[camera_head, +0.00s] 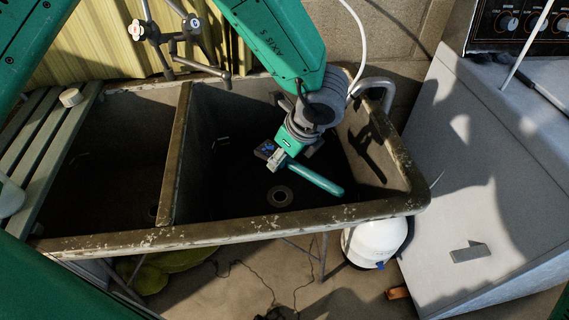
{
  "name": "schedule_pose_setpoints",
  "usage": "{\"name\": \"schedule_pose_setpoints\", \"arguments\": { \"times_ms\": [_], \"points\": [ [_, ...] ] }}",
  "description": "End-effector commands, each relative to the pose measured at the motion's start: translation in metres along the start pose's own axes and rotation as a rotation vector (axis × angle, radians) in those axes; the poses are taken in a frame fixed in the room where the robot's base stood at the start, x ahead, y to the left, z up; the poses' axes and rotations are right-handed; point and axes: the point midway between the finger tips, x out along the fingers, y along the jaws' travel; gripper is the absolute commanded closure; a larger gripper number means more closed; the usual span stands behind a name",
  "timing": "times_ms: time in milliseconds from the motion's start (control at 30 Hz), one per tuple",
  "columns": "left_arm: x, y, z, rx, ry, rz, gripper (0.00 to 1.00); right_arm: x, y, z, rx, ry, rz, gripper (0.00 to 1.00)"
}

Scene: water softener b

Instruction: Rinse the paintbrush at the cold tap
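The double stone sink (178,150) fills the middle. The tap fitting (157,38) stands behind it, with two white-faced knobs and a spout (225,75) ending near the divider's back end. I cannot tell which knob is cold. My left arm reaches down from the top, and my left gripper (278,158) is over the right basin. It appears shut on the paintbrush, whose teal handle (318,179) sticks out down to the right. A dark, blue-marked part shows left of the fingers; the bristles are not clear. No water is visible. My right gripper is out of view.
A slatted rack (38,145) with a small round pale item (70,97) lies across the left basin. A bent metal pipe (375,84) and white cord are at the right back corner.

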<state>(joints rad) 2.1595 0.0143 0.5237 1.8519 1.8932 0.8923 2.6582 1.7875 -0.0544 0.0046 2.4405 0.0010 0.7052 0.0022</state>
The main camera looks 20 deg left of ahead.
Motion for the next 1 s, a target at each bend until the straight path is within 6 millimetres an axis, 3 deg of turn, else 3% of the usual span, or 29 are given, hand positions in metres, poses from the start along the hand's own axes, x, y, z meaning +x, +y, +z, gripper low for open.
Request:
{"name": "schedule_pose_setpoints", "arguments": {
  "times_ms": [267,1000],
  "points": [
    [0.011,-0.003,0.005,-0.029,0.000,0.009,0.85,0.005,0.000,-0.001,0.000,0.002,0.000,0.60],
    [0.052,-0.018,0.065,-0.026,0.000,0.009,0.85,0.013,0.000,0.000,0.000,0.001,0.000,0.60]
  ]
}}
